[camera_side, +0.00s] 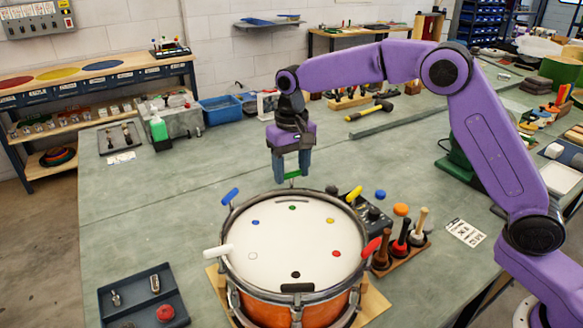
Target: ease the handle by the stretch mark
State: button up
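An orange drum (262,308) with a white head (290,238) stands on a wooden board. Coloured handles sit around its rim: blue (230,196), yellow (354,194), red (371,247), white (218,252), black (297,288) and green (292,175). A dot of matching colour lies on the head near each handle. A short dark curved mark (291,200) shows on the head by the green dot (292,208). My gripper (292,174) points down at the far rim. The green handle fills the gap between its fingers, which look shut on it.
A rack of mallets (401,245) stands close right of the drum. A dark tray (145,298) with small parts lies at the front left. A printed card (466,232) lies at right. The bench left of the drum is mostly clear.

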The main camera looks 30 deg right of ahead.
aim_at(292, 172)
jog(key=shift+n, duration=0.3)
jog(key=n, duration=0.4)
jog(key=shift+r, duration=0.1)
jog(key=shift+n, duration=2.1)
jog(key=o, duration=1)
jog(key=shift+o, duration=0.2)
notch_tip(292, 172, up, 17)
jog(key=shift+r, duration=0.2)
